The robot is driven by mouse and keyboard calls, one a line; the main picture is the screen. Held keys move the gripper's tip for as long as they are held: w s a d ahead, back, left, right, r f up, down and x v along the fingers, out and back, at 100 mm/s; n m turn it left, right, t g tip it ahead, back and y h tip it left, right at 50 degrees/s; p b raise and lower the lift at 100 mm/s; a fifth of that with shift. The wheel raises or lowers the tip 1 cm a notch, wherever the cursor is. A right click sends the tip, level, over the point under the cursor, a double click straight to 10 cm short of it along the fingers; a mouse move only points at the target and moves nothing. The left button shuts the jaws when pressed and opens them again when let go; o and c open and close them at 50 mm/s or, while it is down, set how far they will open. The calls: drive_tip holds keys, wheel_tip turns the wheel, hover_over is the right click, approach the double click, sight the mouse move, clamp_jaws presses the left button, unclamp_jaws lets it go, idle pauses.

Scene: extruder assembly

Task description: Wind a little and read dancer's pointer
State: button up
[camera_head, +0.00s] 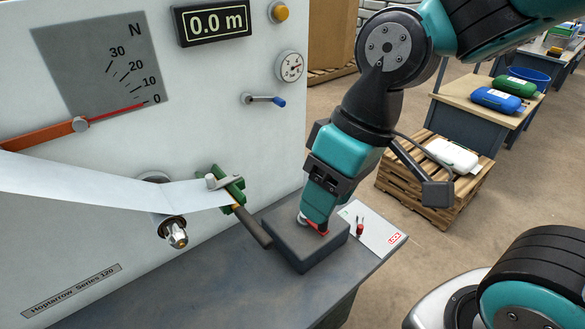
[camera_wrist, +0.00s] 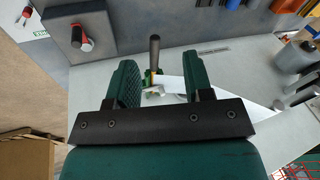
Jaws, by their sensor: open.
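On the pale panel in the head view, the dancer's orange-red pointer (camera_head: 110,112) lies with its thin tip at 0 on the grey N scale (camera_head: 95,62). The length display (camera_head: 213,21) reads 0.0 m. A white web (camera_head: 90,185) runs right to a green clamp (camera_head: 228,188) with a dark handle (camera_head: 252,226); the handle also shows in the wrist view (camera_wrist: 154,52). My gripper (camera_head: 316,216) is open, over the box, with nothing visibly held.
A white card (camera_head: 372,236) with a small red-black item lies right of the box. A pallet (camera_head: 430,185) and benches stand beyond.

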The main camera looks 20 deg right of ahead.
drive_tip(key=w+d+f+m+h+p, duration=0.1)
drive_tip(key=w+d+f+p, duration=0.1)
drive_tip(key=w+d+f, duration=0.1)
drive_tip(key=w+d+f+m+h+p, duration=0.1)
drive_tip(key=w+d+f+p, duration=0.1)
drive_tip(key=w+f, duration=0.3)
drive_tip(key=w+d+f+h+p, duration=0.1)
drive_tip(key=w+d+f+p, duration=0.2)
drive_tip(key=w, duration=0.3)
drive_tip(key=shift+w+d+f+m+h, duration=0.15)
drive_tip(key=shift+w+f+m+h, duration=0.05)
drive_tip(key=shift+f, duration=0.2)
drive_tip(key=shift+w+d+f+m+h, duration=0.15)
drive_tip(key=shift+f+m+h, duration=0.05)
drive_tip(key=shift+f, duration=0.15)
wheel_tip(320, 180, down, 10)
drive_tip(key=b, duration=0.8)
drive_tip(key=shift+r, duration=0.2)
drive_tip(key=c, duration=0.8)
drive_tip(key=shift+o, duration=0.2)
